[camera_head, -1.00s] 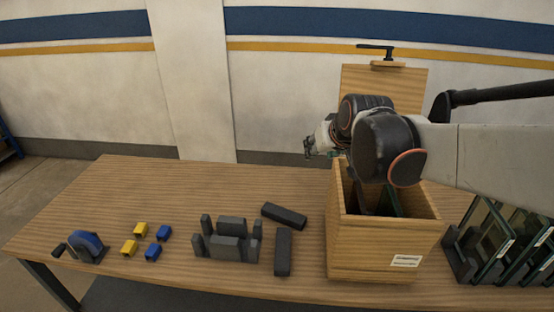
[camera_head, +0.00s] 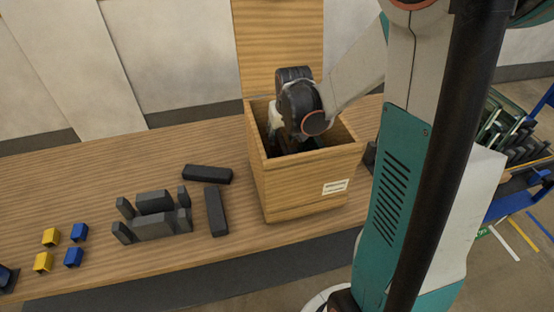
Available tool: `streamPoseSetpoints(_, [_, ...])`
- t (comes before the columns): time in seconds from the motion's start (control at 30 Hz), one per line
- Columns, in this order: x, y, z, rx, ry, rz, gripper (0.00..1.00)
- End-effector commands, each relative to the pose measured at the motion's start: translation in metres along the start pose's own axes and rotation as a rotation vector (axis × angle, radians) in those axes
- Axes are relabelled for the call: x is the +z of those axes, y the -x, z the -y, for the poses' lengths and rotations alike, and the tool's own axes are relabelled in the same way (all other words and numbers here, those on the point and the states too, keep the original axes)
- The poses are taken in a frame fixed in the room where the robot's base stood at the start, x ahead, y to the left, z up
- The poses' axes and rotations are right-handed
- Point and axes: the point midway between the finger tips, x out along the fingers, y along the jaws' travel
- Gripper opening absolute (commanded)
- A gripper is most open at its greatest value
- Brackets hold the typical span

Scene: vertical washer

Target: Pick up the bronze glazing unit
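No bronze glazing unit can be made out; the arm and the crate walls hide much of the crate's dark inside. The open wooden crate (camera_head: 300,190) stands on the table, with a white label on its front. My gripper (camera_head: 276,120) is lowered at the crate's left inner side, behind my black wrist. Its fingertips are hidden, so I cannot tell whether it is open or holds anything.
A clamp-like dark fixture (camera_head: 153,228) and two dark bars (camera_head: 207,174) (camera_head: 216,212) lie left of the crate. Yellow blocks (camera_head: 51,237) and blue blocks (camera_head: 79,232) sit further left. The crate's raised lid board (camera_head: 280,45) stands behind it. The table's back left is clear.

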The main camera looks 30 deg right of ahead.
Motion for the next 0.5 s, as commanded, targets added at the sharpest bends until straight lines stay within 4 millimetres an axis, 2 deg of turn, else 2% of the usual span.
streamPoseSetpoints(0.1, [0.000, -0.013, 0.000, 0.000, 0.000, 0.000, 0.40])
streamPoseSetpoints(0.27, [0.000, -0.020, 0.000, 0.000, 0.000, 0.000, 0.40])
streamPoseSetpoints(0.5, [0.001, -0.054, 0.001, 0.000, 0.001, -0.001, 0.40])
